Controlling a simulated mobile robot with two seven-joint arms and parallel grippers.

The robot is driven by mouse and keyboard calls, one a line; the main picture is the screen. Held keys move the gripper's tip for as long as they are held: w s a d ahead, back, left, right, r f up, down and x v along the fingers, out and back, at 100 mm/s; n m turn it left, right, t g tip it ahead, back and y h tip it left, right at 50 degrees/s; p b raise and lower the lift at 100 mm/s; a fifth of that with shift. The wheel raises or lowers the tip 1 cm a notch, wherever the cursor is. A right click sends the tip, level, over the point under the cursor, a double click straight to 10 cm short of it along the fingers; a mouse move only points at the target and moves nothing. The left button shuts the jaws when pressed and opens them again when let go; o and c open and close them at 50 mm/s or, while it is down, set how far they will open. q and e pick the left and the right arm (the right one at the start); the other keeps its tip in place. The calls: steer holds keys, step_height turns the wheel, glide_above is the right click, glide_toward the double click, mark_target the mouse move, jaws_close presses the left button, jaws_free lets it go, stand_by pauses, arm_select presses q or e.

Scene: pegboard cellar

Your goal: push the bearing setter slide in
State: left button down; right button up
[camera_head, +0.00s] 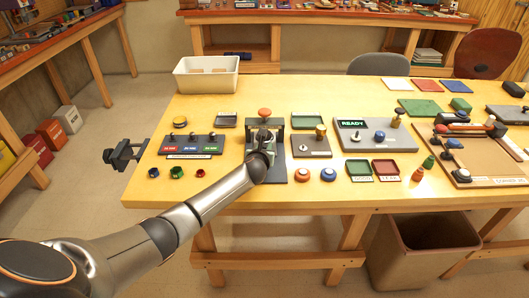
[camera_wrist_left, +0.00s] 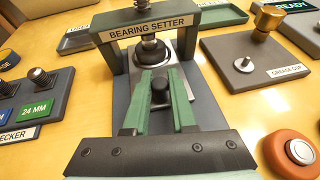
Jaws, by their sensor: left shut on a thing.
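The bearing setter (camera_head: 279,164) is a grey-green press frame on a dark base near the middle of the bench, with an orange knob on top. In the left wrist view its labelled crossbar (camera_wrist_left: 186,22) spans above a silver slide plate (camera_wrist_left: 187,62). A dark round part (camera_wrist_left: 151,48) sits on the plate, below the screw. My left gripper (camera_wrist_left: 160,88) has its green fingers shut on the black slide knob (camera_wrist_left: 160,90) in front of the frame. My right gripper is not in view.
A checker block (camera_head: 190,145) stands left of the press and a grease cup plate (camera_head: 309,146) stands to its right. Orange (camera_head: 301,174) and blue-topped parts lie near the front edge. A cream bin (camera_head: 207,76) stands at the back left. Bare bench lies left of the checker.

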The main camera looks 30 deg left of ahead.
arm_select(q)
steer(key=shift+a+r, duration=0.1)
steer(key=shift+r, duration=0.1)
steer(key=c, duration=1.1)
jaws_free()
steer(key=shift+w, duration=0.15)
steer(key=shift+o, duration=0.9)
steer(key=shift+f, duration=0.15)
steer(key=shift+o, duration=0.9)
steer(key=p+v, duration=0.2)
steer(key=v, duration=0.9)
steer(key=shift+p, duration=0.35)
steer(key=shift+v, duration=0.75)
